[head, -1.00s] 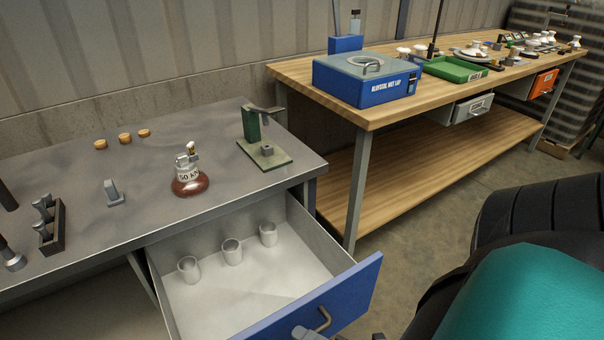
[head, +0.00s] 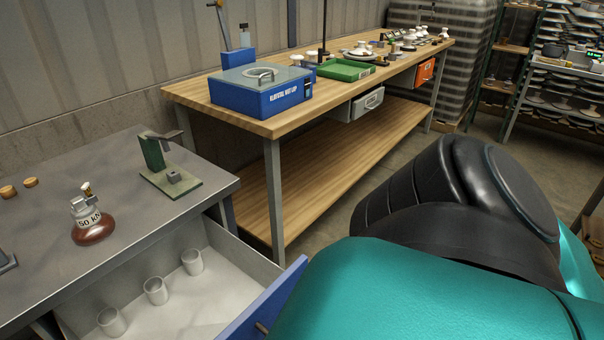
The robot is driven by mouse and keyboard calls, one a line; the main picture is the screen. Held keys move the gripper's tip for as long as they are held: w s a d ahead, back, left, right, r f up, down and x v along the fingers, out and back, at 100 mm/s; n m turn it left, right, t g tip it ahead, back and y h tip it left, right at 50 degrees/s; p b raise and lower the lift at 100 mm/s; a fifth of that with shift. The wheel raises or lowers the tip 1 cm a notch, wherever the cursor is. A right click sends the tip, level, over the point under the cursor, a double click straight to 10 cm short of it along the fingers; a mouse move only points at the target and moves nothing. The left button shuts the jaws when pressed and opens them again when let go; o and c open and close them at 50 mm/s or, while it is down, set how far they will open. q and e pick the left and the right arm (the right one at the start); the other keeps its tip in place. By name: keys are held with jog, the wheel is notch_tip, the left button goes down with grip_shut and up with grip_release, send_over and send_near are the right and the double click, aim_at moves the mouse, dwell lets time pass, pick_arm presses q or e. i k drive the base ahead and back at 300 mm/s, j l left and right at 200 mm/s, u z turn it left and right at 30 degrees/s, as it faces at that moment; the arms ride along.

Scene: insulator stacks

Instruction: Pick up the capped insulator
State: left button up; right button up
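A brown insulator with a grey metal cap and a white "50 kN" tag (head: 92,228) stands upright on the grey metal bench (head: 135,235) at the left. It is the only clearly capped insulator I can make out on that bench. Several small white insulators (head: 362,48) stand on the far wooden bench, too small to tell whether they are capped. Neither of my grippers shows; only a teal and black arm of mine fills the lower right.
A drawer with a blue front (head: 262,305) stands open below the metal bench, holding white cups (head: 155,291). A green stand (head: 158,160) is near the bench corner. A blue machine (head: 262,92) and a green tray (head: 345,69) sit on the wooden bench. Floor shows between.

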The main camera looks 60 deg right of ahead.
aim_at(92, 226)
jog(key=k+l, duration=0.1)
jog(key=k, duration=0.4)
jog(key=l+z, duration=0.1)
jog(key=z, duration=0.85)
jog(key=i+j, duration=0.05)
